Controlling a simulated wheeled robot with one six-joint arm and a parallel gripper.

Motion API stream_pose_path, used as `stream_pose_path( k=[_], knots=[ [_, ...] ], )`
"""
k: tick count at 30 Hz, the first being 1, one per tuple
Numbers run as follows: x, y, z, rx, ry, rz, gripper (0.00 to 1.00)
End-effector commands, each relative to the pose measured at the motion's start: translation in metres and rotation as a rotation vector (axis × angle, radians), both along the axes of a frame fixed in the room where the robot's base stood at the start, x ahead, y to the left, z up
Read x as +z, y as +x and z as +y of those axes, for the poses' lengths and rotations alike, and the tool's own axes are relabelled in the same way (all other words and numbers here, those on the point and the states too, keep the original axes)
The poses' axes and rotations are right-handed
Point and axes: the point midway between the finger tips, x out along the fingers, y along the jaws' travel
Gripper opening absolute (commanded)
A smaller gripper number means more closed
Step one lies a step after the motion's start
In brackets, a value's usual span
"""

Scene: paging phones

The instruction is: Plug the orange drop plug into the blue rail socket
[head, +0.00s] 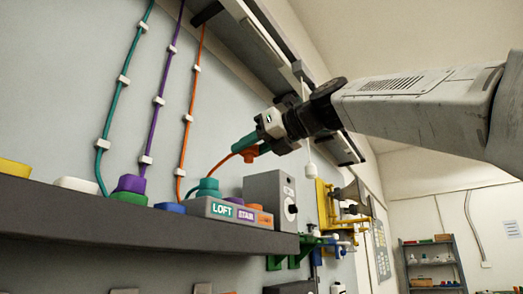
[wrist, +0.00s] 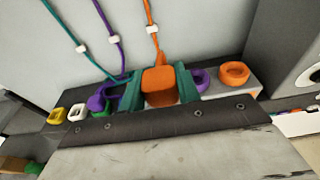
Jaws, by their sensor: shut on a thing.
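My gripper (head: 247,148) has teal fingers and is shut on the orange drop plug (head: 251,157), above and to the right of the sockets on the dark rail. The plug shows between the two fingers (wrist: 160,88) in the wrist view as an orange block (wrist: 158,84). Its orange cord (head: 186,130) hangs down the wall and curves up to it. The blue rail socket (head: 170,207) sits low on the rail in the head view, just left of the grey LOFT/STAIR box, with nothing in it. I cannot make out the blue socket in the wrist view.
A purple plug (head: 130,184) sits on a green socket (head: 129,199). White (head: 76,184) and yellow (head: 14,168) sockets are farther left. A grey speaker box (head: 271,197) stands to the right.

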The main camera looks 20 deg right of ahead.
Motion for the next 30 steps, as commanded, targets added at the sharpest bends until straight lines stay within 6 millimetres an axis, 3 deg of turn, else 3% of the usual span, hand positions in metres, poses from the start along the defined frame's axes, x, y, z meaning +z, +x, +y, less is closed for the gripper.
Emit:
stream_pose_path(
  k=[30],
  knots=[
    [0.000,0.004,0.103,0.004,-0.002,0.000,0.09]
  ],
)
